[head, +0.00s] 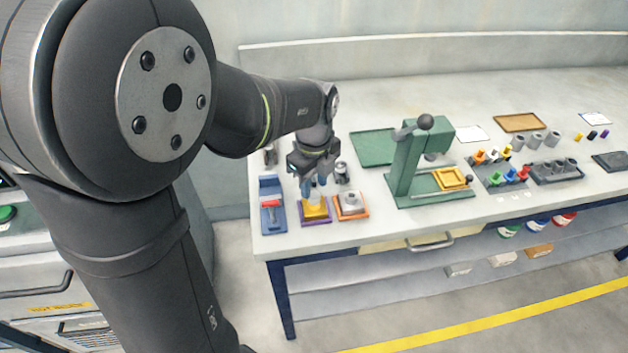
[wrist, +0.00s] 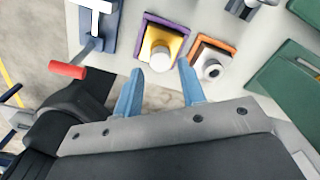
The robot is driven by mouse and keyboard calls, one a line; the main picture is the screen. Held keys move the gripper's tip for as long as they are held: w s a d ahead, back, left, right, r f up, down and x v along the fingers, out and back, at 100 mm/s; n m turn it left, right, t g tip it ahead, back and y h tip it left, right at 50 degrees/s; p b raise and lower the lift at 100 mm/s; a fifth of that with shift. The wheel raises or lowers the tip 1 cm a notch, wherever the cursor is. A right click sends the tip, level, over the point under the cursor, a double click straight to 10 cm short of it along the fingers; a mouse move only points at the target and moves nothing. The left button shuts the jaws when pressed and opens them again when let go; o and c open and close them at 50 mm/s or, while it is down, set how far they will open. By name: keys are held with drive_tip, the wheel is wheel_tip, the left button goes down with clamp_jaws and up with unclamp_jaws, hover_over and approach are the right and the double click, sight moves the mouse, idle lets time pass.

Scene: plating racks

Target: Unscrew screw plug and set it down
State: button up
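A yellow block on a purple base (head: 316,221) stands near the front left of the bench; it also shows in the wrist view (wrist: 177,44). A pale round plug (wrist: 160,58) stands on this block, most likely the screw plug. To its right is a metal block on an orange base (head: 351,215), with a round grey part with a dark hole (wrist: 210,69). My gripper (head: 313,184) is over the yellow block. In the wrist view its blue fingers (wrist: 159,75) are apart and empty, with the plug showing between and beyond the tips. I cannot tell their height above it.
A blue fixture with a red handle (head: 271,203) stands just left. A metal cylinder (head: 342,172) stands behind. A green press (head: 408,170) rises to the right, with a green mat (head: 373,147) behind. The bench front edge is close.

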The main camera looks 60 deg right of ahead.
sight(315, 195)
drive_tip(key=m, duration=0.4)
drive_tip(key=shift+m, duration=0.3)
drive_tip(key=m, duration=0.5)
drive_tip(key=shift+f, duration=0.1)
drive_tip(key=shift+f, duration=1.7)
drive_tip(key=shift+c, duration=0.5)
